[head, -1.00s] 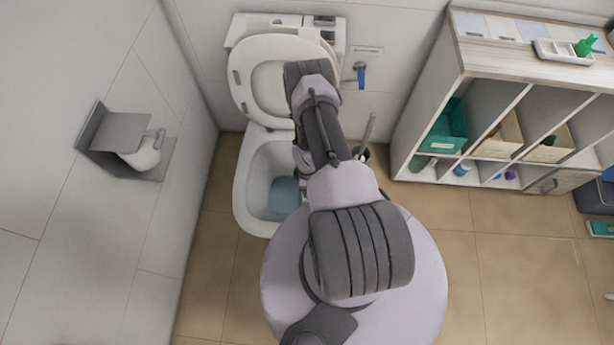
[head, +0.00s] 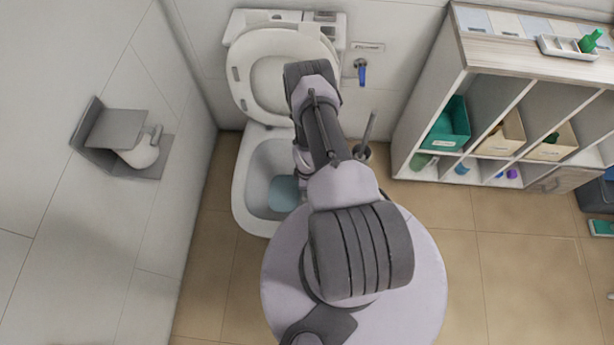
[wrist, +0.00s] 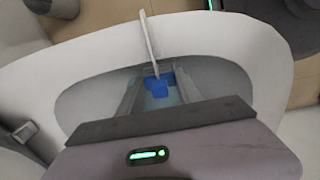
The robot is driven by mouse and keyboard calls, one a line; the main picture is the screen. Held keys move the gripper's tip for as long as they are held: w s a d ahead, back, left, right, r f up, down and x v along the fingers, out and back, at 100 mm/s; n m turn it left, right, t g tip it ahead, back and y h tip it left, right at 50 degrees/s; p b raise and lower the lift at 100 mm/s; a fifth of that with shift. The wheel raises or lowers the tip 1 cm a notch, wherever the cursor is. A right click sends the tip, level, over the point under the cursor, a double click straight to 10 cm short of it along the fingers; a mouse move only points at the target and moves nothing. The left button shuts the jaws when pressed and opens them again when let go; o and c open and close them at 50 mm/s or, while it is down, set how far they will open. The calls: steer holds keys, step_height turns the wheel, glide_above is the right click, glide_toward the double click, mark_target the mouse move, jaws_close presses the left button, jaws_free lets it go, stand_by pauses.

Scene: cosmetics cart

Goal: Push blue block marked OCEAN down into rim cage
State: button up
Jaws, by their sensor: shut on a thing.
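In the wrist view, a small blue block (wrist: 158,89) sits between the fingers of my gripper (wrist: 156,94), which is shut on it. The OCEAN mark cannot be read. A thin white strap (wrist: 149,42) crosses the toilet rim and ends at the block; it looks like the hanger of the rim cage. The cage body is hidden or too small to make out, so I cannot tell how deep the block sits. In the head view, my arm reaches over the toilet bowl (head: 246,185) and hides my gripper and the block.
The raised toilet lid and seat (head: 247,95) stand behind the bowl. A toilet brush (head: 366,135) stands to its right. A paper holder (head: 120,145) is on the left wall. A shelf cart (head: 455,75) with bins stands at the right. The floor between is clear.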

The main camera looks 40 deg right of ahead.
steer(key=shift+f+b, duration=0.7)
steer(key=shift+f, duration=0.2)
steer(key=o, duration=1.4)
steer(key=shift+o, duration=0.2)
steer(key=shift+r, duration=0.1)
step_height(320, 180, up, 17)
steer(key=p, duration=0.7)
steer(key=shift+p, duration=0.3)
steer(key=shift+r, duration=0.15)
